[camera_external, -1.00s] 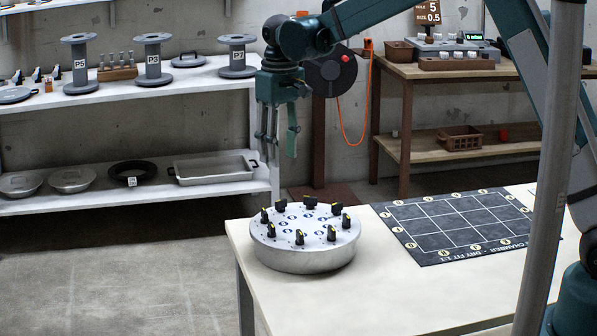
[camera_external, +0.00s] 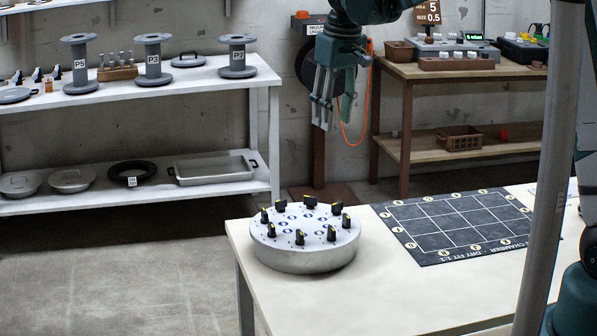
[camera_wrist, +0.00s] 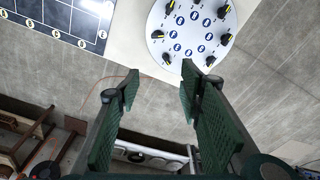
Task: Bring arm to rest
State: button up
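My gripper (camera_external: 333,112) hangs in the air with its fingers pointing down, above and behind the near table (camera_external: 400,285). In the wrist view the fingers of my gripper (camera_wrist: 158,85) are spread apart with nothing between them. A round metal drum (camera_external: 305,256) with several black knobs around its top stands on the near table's left end. It also shows in the wrist view, where its white top (camera_wrist: 190,35) lies beyond the fingertips. My gripper touches nothing.
A black grid mat (camera_external: 455,225) lies on the near table, right of the drum. A grey post (camera_external: 552,170) stands at the front right. Shelves (camera_external: 130,105) with spools and lids are at the left, a wooden bench (camera_external: 400,72) at the back right.

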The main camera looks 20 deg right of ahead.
jog(key=s+d+r+m+t, duration=0.1)
jog(key=s+d+r, duration=0.3)
jog(key=s+d, duration=0.45)
jog(key=s+d+r+m+t, duration=0.15)
jog(key=s+d+r, duration=0.25)
jog(key=s+d, duration=0.4)
jog(key=s+d+f+m+t, duration=0.1)
jog(key=s+d+f, duration=0.1)
jog(key=s+d, duration=0.5)
jog(key=s+d+f+m+t, duration=0.1)
jog(key=s+d+f+t, duration=0.1)
jog(key=s+d, duration=0.4)
jog(key=shift+s+d+f+h, duration=0.35)
jog(key=shift+s+f, duration=0.45)
jog(key=shift+s, duration=2.1)
jog(key=shift+t, duration=0.25)
